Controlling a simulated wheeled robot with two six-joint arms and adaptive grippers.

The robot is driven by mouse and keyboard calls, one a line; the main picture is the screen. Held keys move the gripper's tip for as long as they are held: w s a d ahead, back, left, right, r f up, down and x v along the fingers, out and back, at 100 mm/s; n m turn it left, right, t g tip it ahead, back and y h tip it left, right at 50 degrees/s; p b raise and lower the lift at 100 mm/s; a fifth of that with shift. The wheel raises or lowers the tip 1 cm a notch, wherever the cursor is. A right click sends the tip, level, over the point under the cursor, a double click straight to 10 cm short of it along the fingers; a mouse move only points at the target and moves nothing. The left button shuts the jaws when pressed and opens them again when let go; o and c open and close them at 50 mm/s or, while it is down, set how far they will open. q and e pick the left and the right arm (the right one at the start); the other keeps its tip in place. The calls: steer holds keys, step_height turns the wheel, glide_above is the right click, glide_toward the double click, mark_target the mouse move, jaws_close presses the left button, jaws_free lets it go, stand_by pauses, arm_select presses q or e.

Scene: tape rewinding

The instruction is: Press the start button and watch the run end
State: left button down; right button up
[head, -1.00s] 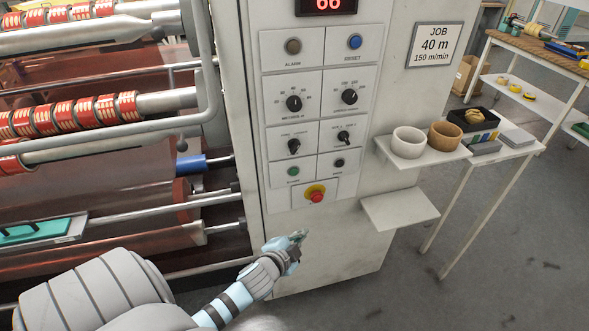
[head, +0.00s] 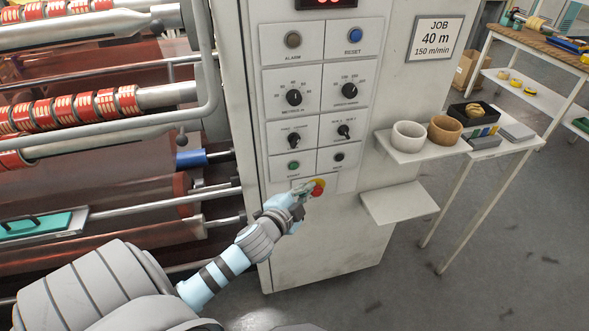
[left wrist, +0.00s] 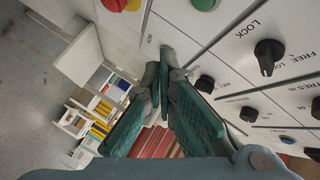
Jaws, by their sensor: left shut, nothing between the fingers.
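The green start button (head: 293,166) sits low on the grey control panel (head: 316,100). It also shows at the top edge of the left wrist view (left wrist: 204,4). The red emergency stop (head: 317,187) on its yellow base is just below and to the right. My left gripper (head: 301,190) is shut and empty. In the head view its tips appear below the green button and overlap the left side of the emergency stop; I cannot tell if they touch the panel. In the left wrist view its closed fingers (left wrist: 164,68) are in front of the panel. A red-digit display (head: 326,3) is cut off at the top.
Knobs and switches (head: 294,98) fill the panel above. A shelf with a white cup (head: 408,136) and a brown cup (head: 445,130) juts out at right, with an empty shelf (head: 399,202) below. Machine rollers (head: 150,96) stand at left.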

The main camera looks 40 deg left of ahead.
mark_target(294, 166)
arm_select(q)
steer(key=shift+w+a+b, duration=0.15)
steer(key=shift+w+a, duration=0.4)
steer(key=shift+a, duration=0.25)
steer(key=shift+w+a+b, duration=0.1)
steer(key=shift+w+a, duration=0.45)
steer(key=shift+a, duration=0.25)
steer(key=shift+w+a+b, duration=0.15)
steer(key=shift+w+a, duration=0.4)
steer(key=shift+a, duration=0.25)
steer(key=shift+w+a, duration=0.2)
steer(key=shift+a, duration=0.1)
steer(key=shift+w+a, duration=0.25)
steer(key=shift+a, duration=0.1)
stand_by(0.4)
steer(key=shift+s+d+p, duration=0.5)
steer(key=shift+d+p, duration=0.15)
steer(key=shift+d, duration=0.05)
